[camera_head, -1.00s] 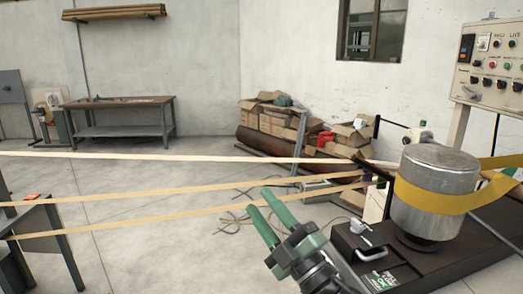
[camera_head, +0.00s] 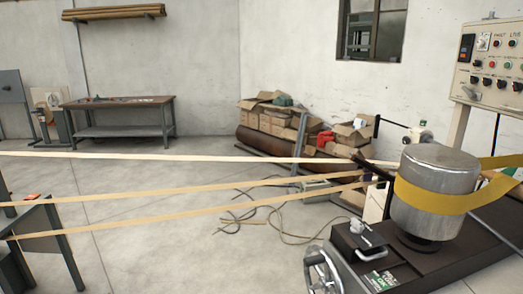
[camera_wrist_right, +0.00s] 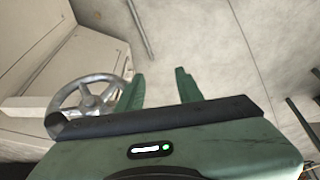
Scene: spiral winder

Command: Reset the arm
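My right gripper (camera_wrist_right: 159,88) shows in the right wrist view with its two green fingers apart and nothing between them. A metal handwheel (camera_wrist_right: 86,100) lies to the left of the fingers in that view, partly covered by the gripper body. The head view shows neither gripper. There, the handwheel (camera_head: 322,270) is at the front end of the dark winder bed (camera_head: 425,262). The metal drum (camera_head: 435,190) stands on the bed with a yellow belt (camera_head: 440,202) around it.
Several pale strips (camera_head: 190,191) stretch across the head view from the left toward the winder. A control panel (camera_head: 490,68) stands at the right. A workbench (camera_head: 120,103) and cardboard boxes (camera_head: 275,118) are at the back. Loose cables (camera_head: 265,212) lie on the floor.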

